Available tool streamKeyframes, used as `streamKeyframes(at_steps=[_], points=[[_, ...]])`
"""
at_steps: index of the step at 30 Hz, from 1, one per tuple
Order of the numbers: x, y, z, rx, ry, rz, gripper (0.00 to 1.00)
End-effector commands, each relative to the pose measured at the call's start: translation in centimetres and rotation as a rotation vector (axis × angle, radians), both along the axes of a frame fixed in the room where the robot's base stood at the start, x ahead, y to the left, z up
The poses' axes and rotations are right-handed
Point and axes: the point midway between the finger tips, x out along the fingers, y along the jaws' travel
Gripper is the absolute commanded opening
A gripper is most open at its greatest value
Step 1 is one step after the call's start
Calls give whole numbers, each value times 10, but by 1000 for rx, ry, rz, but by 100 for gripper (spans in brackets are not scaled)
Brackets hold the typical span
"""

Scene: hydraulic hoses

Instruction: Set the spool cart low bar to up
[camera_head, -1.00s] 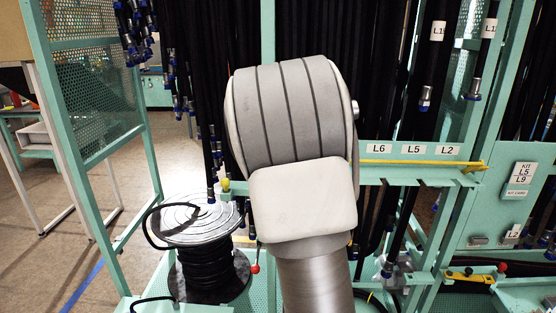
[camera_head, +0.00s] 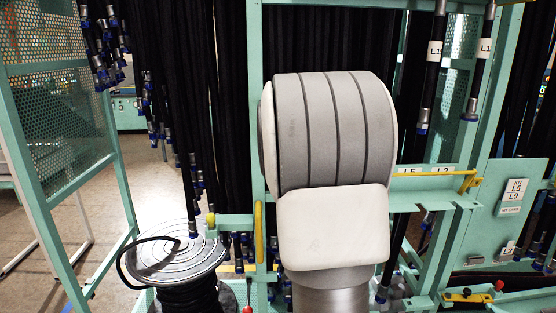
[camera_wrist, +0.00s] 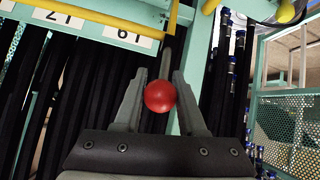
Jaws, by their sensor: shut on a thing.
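In the wrist view, a red ball knob (camera_wrist: 160,96) on a thin dark rod sits between the fingertips of my gripper (camera_wrist: 160,97). My gripper is shut on this knob. A yellow bar (camera_wrist: 90,16) runs along the row of upside-down labels at the upper left. In the head view my arm hides my gripper and the knob it holds. An upper yellow bar (camera_head: 430,174) lies almost level at the right. A short yellow bar (camera_head: 258,232) stands upright left of my arm. I cannot tell which yellow bar the held knob belongs to.
A hose spool (camera_head: 178,258) stands at the lower left, with another red knob (camera_head: 247,309) near it. Black hoses (camera_head: 215,100) hang behind my arm. A green mesh panel (camera_head: 70,125) borders the left, with open floor beyond.

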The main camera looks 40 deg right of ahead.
Motion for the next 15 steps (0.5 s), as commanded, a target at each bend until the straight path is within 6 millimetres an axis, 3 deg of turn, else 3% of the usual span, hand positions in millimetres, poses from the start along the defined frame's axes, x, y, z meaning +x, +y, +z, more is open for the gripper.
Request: streamKeyframes(at_steps=[15], points=[[-6,-2,-4,3,7,-2,0]])
